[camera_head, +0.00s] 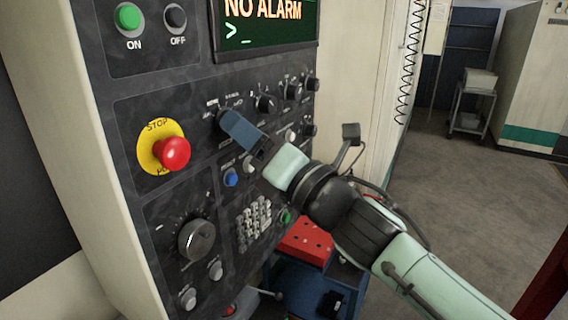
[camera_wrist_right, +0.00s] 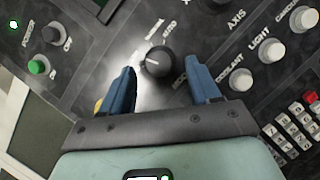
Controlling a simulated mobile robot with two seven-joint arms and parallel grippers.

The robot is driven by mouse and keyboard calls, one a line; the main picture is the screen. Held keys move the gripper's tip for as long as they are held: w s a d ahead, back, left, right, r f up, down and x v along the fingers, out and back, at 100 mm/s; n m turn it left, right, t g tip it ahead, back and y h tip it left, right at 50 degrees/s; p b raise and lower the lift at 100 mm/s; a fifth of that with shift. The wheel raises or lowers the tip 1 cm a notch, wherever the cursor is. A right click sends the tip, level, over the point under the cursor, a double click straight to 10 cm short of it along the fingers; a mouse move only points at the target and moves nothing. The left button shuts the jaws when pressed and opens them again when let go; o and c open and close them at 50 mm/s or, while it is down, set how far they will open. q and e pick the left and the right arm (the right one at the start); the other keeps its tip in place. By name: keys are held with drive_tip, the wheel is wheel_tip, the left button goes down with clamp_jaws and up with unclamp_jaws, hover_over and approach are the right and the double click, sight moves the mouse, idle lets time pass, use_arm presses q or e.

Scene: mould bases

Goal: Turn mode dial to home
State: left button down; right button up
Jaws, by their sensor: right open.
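The control panel (camera_head: 128,90) stands at the left, with the mode dial among its knobs. In the right wrist view the mode dial (camera_wrist_right: 155,60) is a round black knob with a pale pointer line, with small printed labels around it that are hard to read. My right gripper (camera_wrist_right: 163,72) is open, with one blue finger on each side of the dial; a gap shows on both sides. In the head view the right gripper (camera_head: 228,122) reaches the panel from the right, and its finger mostly hides the dial. My left gripper is not in view.
A red emergency stop (camera_head: 173,153) on a yellow ring sits left of the gripper. More black knobs (camera_head: 267,103) sit to its right, and a keypad (camera_head: 255,220) is below. A screen (camera_head: 265,22) above reads NO ALARM. A red box (camera_head: 306,243) sits low beside the panel.

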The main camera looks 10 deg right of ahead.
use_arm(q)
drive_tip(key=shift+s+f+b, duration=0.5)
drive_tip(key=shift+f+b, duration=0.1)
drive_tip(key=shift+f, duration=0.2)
use_arm(e)
drive_tip(key=v, duration=1.1)
drive_tip(key=shift+s, duration=0.15)
drive_tip(key=shift+d+f, duration=0.1)
drive_tip(key=shift+d, duration=0.05)
